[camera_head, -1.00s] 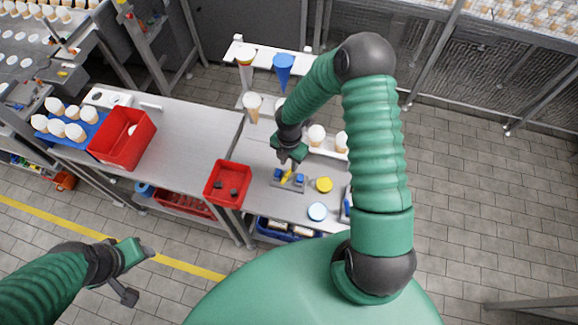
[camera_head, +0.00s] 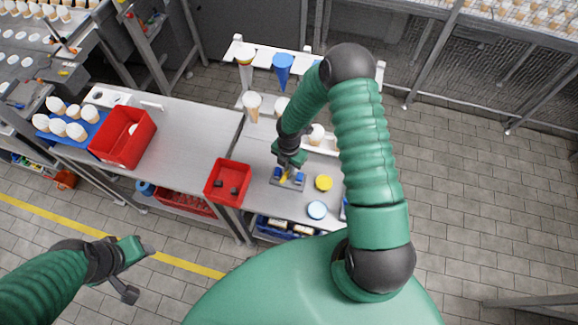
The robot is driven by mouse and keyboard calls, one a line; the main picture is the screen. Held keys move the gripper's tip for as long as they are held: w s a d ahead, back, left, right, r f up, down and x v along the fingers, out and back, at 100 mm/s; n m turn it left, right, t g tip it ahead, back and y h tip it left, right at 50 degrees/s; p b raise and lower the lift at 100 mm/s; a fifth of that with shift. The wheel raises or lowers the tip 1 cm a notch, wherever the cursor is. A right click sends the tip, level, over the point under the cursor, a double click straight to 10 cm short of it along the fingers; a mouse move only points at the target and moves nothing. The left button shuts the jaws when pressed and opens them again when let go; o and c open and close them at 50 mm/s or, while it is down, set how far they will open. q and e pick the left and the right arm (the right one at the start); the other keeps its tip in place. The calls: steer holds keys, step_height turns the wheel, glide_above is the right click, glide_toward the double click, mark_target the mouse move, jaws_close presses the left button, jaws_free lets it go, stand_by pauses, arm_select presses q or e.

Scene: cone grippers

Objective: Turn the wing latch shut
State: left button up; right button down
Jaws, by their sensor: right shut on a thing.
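The wing latch is a small yellow piece (camera_head: 285,178) on a grey base with blue blocks (camera_head: 275,174), on the table to the right of the small red bin. My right gripper (camera_head: 287,170) points down over it and is shut on the yellow wing, hiding much of it. I cannot tell the wing's exact angle. My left gripper (camera_head: 140,271) is at the lower left, over the floor and away from the tables. Its two fingers are spread apart and nothing is between them.
A small red bin (camera_head: 215,194) with dark pieces stands left of the latch. A rack (camera_head: 244,46) with cones stands behind. A larger red bin (camera_head: 104,148) is farther left.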

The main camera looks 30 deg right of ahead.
steer(key=shift+m, duration=0.4)
steer(key=m+b, duration=0.1)
steer(key=m, duration=0.1)
steer(key=shift+m, duration=0.4)
steer(key=m+b, duration=0.1)
steer(key=m, duration=0.2)
steer(key=shift+m, duration=0.3)
steer(key=m+b, duration=0.1)
steer(key=m, duration=0.3)
steer(key=shift+r+m+b, duration=0.1)
steer(key=shift+m+b, duration=0.4)
steer(key=shift+m, duration=0.9)
steer(key=c, duration=1.5)
jaws_free()
steer(key=shift+s, duration=0.1)
steer(key=shift+c, duration=0.2)
